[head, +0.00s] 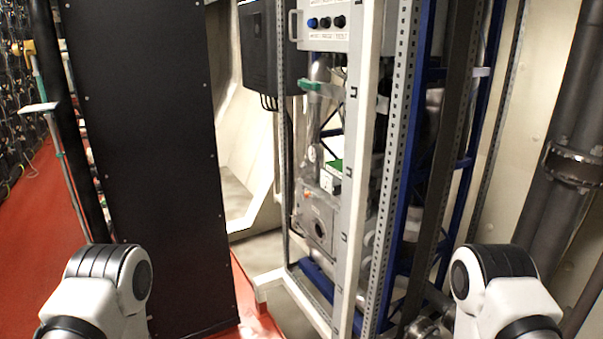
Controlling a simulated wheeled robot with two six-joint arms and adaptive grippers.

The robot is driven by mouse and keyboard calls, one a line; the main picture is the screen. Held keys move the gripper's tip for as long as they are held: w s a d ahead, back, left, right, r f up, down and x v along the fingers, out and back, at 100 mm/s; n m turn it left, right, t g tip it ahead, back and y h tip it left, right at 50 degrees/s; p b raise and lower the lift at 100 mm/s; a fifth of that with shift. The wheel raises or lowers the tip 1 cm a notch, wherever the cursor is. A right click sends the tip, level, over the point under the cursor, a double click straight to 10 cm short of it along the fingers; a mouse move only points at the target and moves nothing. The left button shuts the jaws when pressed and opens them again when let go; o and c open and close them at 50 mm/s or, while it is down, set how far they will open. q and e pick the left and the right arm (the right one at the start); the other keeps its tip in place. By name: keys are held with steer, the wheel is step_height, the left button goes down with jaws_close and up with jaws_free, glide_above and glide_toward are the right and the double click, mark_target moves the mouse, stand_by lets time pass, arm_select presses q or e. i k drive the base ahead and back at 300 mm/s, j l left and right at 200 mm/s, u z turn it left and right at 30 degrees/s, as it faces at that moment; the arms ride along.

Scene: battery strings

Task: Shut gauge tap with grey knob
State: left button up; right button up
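I cannot make out a gauge tap with a grey knob in the head view. A grey metal box with a round dark opening (320,229) sits low inside the frame, below pipework. My left and right arm joints show at the bottom corners, but neither gripper is in view.
A tall black cabinet (145,150) stands at the left beside a red floor (38,235). A white perforated frame (357,170) and blue posts (408,160) stand at the centre. A thick dark pipe (565,140) runs down the right side. Floor between cabinet and frame looks narrow.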

mark_target(303, 175)
steer(key=i+j+u, duration=0.75)
steer(key=k+j, duration=0.1)
